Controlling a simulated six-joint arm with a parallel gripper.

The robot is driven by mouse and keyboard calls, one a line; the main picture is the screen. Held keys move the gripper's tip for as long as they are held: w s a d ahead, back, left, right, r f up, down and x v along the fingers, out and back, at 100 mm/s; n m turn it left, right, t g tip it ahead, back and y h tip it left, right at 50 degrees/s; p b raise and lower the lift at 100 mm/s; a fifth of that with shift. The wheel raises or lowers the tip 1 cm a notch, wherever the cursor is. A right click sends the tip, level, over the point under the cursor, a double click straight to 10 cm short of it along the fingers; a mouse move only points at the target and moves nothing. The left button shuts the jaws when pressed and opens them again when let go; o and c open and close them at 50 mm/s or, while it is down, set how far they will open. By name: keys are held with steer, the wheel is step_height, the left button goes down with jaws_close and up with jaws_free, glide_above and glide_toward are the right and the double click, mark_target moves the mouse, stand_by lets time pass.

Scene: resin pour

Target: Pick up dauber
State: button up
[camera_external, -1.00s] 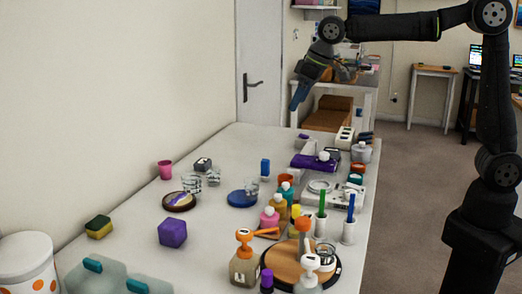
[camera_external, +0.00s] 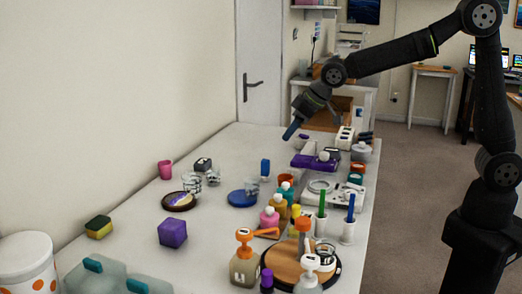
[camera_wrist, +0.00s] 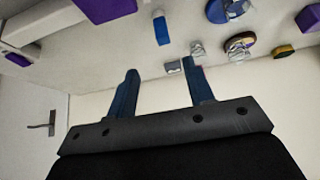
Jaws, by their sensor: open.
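My gripper (camera_external: 291,130) is in the air above the far end of the table, fingers pointing down and left. In the wrist view its two blue fingers (camera_wrist: 160,70) stand apart with nothing between them. I cannot tell for sure which thing is the dauber. A small upright blue piece (camera_external: 265,167) stands mid-table; it also shows at the top of the wrist view (camera_wrist: 161,30), beyond the fingers. A small purple-capped bottle (camera_external: 267,281) stands at the near edge. Nothing touches the gripper.
A blue disc (camera_external: 238,198), a dark dish (camera_external: 177,203), a purple block (camera_external: 172,232) and a sponge (camera_external: 99,227) lie left. Pump bottles (camera_external: 244,266), a round wooden board (camera_external: 281,261) and marker cups (camera_external: 348,229) crowd the right. A purple tray (camera_external: 301,161) lies at the back.

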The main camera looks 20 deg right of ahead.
glide_toward(262, 174)
steer(key=w+f, duration=0.2)
steer(key=w, duration=0.1)
steer(key=shift+a+f, duration=0.25)
steer(key=shift+a, duration=0.05)
steer(key=shift+x, duration=2.95)
steer(key=shift+s+a, duration=0.15)
steer(key=shift+a, duration=0.05)
steer(key=shift+c, duration=0.5)
jaws_close()
